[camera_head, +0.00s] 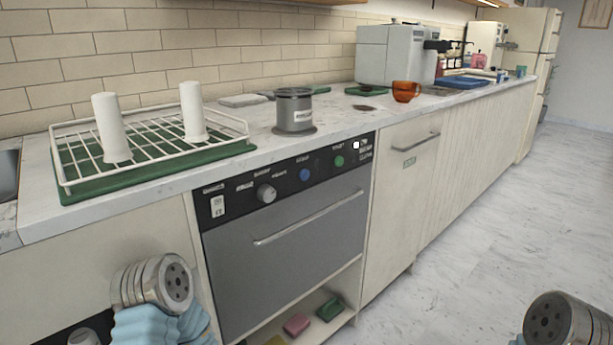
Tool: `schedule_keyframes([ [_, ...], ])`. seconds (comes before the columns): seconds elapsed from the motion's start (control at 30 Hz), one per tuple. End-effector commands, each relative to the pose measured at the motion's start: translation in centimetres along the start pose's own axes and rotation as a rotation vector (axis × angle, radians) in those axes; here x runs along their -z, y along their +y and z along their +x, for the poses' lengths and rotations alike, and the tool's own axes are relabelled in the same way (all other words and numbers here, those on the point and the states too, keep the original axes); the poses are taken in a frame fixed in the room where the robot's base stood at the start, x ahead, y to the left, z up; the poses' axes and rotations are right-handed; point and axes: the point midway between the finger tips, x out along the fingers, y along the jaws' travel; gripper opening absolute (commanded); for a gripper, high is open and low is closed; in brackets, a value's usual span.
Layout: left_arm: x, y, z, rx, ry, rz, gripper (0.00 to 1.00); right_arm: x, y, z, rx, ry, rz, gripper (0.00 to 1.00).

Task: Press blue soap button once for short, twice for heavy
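The blue button (305,175) is a round disc on the black control panel (235,199) of a grey under-counter machine (285,250). A grey knob (266,193) is to its left and a green button (339,160) to its right. Small white labels above them are too small to read with certainty. Nothing covers or touches the blue button. Parts of my arms show at the bottom left and bottom right, well apart from the panel. The fingers of both grippers are outside the picture.
Above the machine, the counter holds a white rack on a green tray (160,178) with two white cylinders, a grey canister (294,111) and an orange cup (405,91). A handle bar (310,216) sticks out below the panel. Coloured pads lie on the low shelf. Floor on the right is clear.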

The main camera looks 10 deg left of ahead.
Motion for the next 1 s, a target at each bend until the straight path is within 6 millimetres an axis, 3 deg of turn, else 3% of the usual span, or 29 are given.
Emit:
schedule_keyframes([
  [0.03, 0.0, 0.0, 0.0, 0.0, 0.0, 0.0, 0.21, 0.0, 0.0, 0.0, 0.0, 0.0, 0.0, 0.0],
  [0.17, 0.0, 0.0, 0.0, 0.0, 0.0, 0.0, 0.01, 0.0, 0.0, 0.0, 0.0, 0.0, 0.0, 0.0],
  [0.2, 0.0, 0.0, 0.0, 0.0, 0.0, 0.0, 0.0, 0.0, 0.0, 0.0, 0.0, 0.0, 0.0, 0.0],
  [1.0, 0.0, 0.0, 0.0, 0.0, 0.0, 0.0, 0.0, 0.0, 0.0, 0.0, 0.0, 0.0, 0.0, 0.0],
])
